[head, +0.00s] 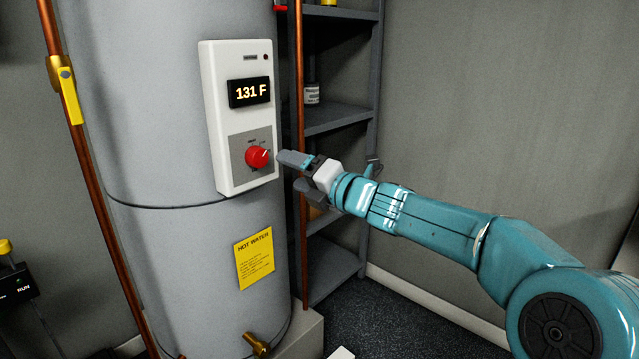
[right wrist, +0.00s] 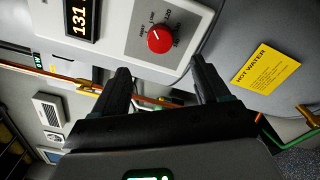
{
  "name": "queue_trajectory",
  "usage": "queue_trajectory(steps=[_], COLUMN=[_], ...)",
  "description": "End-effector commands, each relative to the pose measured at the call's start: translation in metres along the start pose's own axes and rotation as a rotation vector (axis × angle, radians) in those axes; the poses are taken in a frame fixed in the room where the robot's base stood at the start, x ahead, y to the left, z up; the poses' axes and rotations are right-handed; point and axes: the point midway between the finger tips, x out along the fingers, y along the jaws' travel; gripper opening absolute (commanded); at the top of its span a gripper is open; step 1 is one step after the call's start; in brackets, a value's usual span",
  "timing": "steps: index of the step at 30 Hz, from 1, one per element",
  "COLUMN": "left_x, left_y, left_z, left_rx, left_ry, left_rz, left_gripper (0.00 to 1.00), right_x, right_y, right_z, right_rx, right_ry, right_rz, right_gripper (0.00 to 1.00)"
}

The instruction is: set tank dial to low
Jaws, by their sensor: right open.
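The tank dial (head: 257,157) is a round red knob with a pale pointer mark, on a grey plate of the white control panel (head: 213,99). The display (head: 249,92) above it reads 131 F. The dial also shows in the right wrist view (right wrist: 160,39), with small lettering around it that is hard to read in full. My right gripper (head: 288,170) is open and empty, just right of the dial and apart from it. In the right wrist view its two fingers (right wrist: 161,82) point toward the dial, which lies between and beyond their tips. My left gripper is not in view.
The panel is on a large grey water tank (head: 150,260) with a yellow HOT WATER label (head: 254,258). A copper pipe (head: 299,100) stands just right of the panel, with a dark shelf unit (head: 340,118) behind. A brass valve (head: 256,344) sticks out low on the tank.

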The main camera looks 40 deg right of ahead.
Motion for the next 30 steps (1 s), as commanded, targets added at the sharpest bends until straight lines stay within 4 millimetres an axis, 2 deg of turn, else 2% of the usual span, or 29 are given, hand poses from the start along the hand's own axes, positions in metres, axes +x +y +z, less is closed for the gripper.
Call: queue_trajectory(steps=[1,3,6,10,15,30], left_x=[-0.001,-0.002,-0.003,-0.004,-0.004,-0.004], left_y=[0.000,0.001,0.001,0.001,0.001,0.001], left_z=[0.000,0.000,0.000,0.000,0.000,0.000], left_rx=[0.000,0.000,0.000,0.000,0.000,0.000], left_ry=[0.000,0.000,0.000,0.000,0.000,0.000], left_rz=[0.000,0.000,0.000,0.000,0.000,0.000], left_gripper=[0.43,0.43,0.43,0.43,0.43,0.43], right_x=[-0.014,-0.029,-0.046,-0.059,-0.064,-0.062], right_y=[0.001,0.001,0.001,0.000,0.000,0.002], right_z=[0.001,0.001,0.001,0.000,0.000,-0.003], right_rx=[-0.001,-0.001,-0.001,-0.001,0.000,0.000], right_ry=[-0.003,-0.003,-0.001,0.000,0.001,0.007], right_rz=[-0.001,-0.001,-0.002,-0.001,-0.001,0.005], right_gripper=[0.75,0.75,0.75,0.75,0.75,0.75])
